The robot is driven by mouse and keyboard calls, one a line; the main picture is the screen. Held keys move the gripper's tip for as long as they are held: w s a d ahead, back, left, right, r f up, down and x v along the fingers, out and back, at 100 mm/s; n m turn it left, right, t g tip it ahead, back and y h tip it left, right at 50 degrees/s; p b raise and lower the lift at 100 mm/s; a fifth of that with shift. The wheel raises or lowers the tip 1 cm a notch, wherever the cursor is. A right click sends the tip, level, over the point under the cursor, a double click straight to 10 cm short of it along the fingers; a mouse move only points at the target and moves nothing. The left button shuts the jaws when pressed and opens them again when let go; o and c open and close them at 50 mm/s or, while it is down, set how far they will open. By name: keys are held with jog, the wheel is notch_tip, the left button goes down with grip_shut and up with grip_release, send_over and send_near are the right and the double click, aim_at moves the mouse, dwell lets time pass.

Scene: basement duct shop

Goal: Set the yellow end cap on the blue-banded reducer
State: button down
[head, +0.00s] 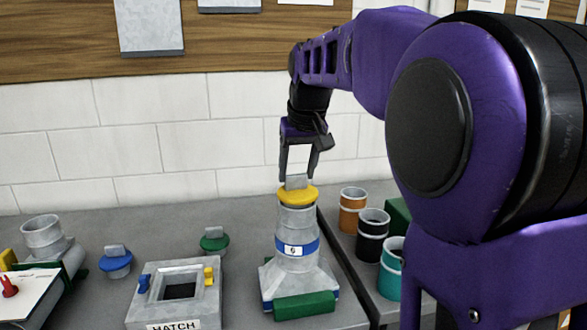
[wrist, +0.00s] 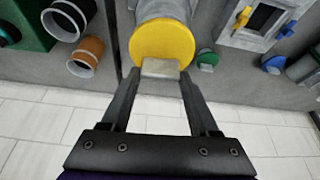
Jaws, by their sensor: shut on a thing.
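The yellow end cap (head: 298,196) sits at the top opening of the blue-banded reducer (head: 297,248), a grey metal piece with a blue band, standing upright on the bench. The cap looks level; I cannot tell whether it is fully seated. My gripper (head: 297,178) is above it, pointing down, shut on the cap's grey tab. In the wrist view the yellow end cap (wrist: 162,45) covers the reducer's mouth and its tab lies between my fingertips (wrist: 160,75). The grey reducer body (wrist: 165,10) shows behind the cap.
A green block (head: 305,306) lies at the reducer's front. A hatch box (head: 140,310), a green cap (head: 214,240) and a blue cap (head: 116,262) are to the left.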

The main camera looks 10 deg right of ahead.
aim_at(302, 197)
jog(key=shift+f+b, duration=0.4)
jog(key=shift+f, duration=0.2)
jog(key=shift+c, duration=2.1)
grip_release()
jog(key=p+v, duration=0.6)
jog(key=v, duration=0.5)
